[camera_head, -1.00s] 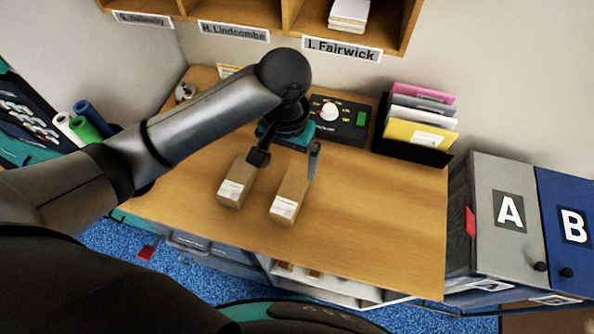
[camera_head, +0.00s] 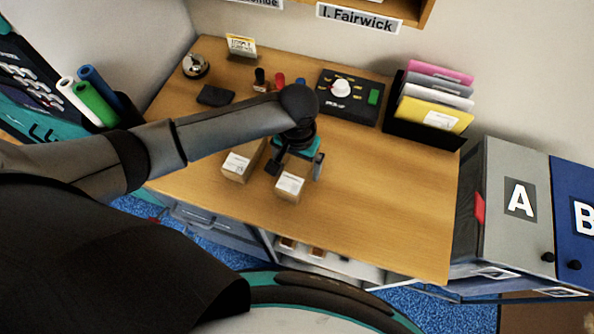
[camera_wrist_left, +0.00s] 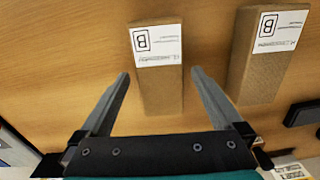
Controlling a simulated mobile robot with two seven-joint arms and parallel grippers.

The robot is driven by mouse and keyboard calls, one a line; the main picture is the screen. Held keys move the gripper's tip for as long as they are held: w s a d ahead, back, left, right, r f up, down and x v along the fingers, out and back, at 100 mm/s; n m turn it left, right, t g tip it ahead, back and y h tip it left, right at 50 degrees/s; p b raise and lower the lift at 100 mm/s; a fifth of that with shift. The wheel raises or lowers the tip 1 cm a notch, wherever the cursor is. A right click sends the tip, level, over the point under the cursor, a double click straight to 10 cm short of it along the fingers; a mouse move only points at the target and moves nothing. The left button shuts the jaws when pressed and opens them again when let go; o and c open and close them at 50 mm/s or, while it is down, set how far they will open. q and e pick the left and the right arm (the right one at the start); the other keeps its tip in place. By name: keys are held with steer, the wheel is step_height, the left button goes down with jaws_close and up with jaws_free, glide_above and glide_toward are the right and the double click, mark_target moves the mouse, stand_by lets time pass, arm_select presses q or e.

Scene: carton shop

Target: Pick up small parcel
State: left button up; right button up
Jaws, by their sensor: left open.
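Two small brown parcels with white labels lie side by side on the wooden desk. In the head view, the right parcel (camera_head: 289,185) is partly hidden by my left gripper (camera_head: 296,169), and the left parcel (camera_head: 238,165) is just beside it. In the left wrist view, my open left gripper (camera_wrist_left: 158,76) has one finger on each side of the nearer parcel (camera_wrist_left: 158,75), with gaps on both sides. The other parcel (camera_wrist_left: 270,55) lies outside the fingers. Both labels show a B. My right gripper is not in view.
The desk (camera_head: 390,190) is clear to the right of the parcels. A dark control box (camera_head: 350,95), a file rack (camera_head: 430,130), a bell (camera_head: 195,66) and stamps (camera_head: 280,80) stand at the back. Cabinets A (camera_head: 515,200) and B (camera_head: 580,215) are at the right.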

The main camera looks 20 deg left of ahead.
mark_target(297, 169)
arm_select(q)
step_height(297, 169, down, 2)
steer(key=shift+f, duration=0.15)
steer(key=c, duration=1.5)
steer(key=shift+r+p, duration=1.2)
steer(key=shift+r, duration=8.8)
